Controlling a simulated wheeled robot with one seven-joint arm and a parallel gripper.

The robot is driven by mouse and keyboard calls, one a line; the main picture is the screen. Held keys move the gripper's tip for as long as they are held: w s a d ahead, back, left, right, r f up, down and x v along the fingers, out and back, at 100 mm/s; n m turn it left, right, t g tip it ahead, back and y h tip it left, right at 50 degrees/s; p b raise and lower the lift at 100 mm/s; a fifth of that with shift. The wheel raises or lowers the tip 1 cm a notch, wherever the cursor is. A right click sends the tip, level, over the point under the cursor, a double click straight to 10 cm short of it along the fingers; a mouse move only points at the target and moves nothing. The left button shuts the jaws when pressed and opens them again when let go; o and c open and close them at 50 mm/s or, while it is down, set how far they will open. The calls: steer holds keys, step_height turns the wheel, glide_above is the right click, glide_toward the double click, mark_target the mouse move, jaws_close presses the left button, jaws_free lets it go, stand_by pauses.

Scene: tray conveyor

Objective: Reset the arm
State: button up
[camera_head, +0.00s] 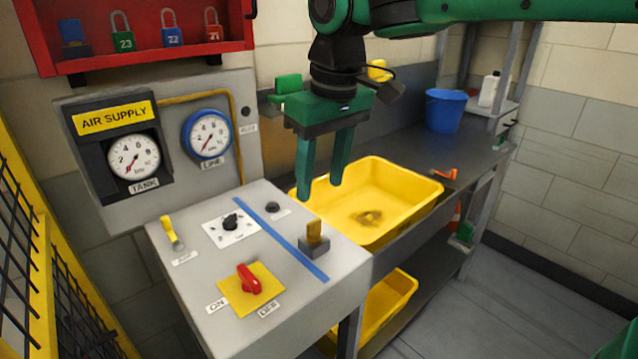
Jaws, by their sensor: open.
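My gripper (322,190) is green and points down from my green and black arm at the top of the view. Its two fingers are apart with nothing between them. The fingertips appear in front of the left part of a yellow tray (420,182) and behind the grey control box (190,265). I cannot tell how high they are above the tray. The tray sits on a dark bench and holds a small dark brownish item (369,217).
The control box carries a red handle (249,279) on a yellow plate, a black knob (231,222), a yellow lever (170,231) and a brown-topped switch (315,237). Gauges (134,157) and a red padlock cabinet (150,62) are on the wall. A blue bucket (444,111) stands behind.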

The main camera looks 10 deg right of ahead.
steer(key=s+d+f+m+h, duration=0.1)
steer(key=s+d+f+m, duration=0.15)
steer(key=d, duration=0.75)
steer(key=s+d+f+m, duration=0.1)
steer(key=d+f+m, duration=0.3)
steer(key=d, duration=0.6)
steer(key=s+d+f+m, duration=0.3)
steer(key=s+d+f, duration=0.2)
steer(key=s, duration=0.3)
steer(key=s+d+f+m+g, duration=0.1)
steer(key=s+d+f+m, duration=0.2)
steer(key=s+d, duration=0.5)
steer(key=shift+d+f+m, duration=0.3)
steer(key=shift+f+m, duration=0.05)
steer(key=shift+f, duration=0.5)
steer(key=shift+w+f+g, duration=0.2)
steer(key=shift+w+g, duration=0.1)
steer(key=shift+w, duration=0.35)
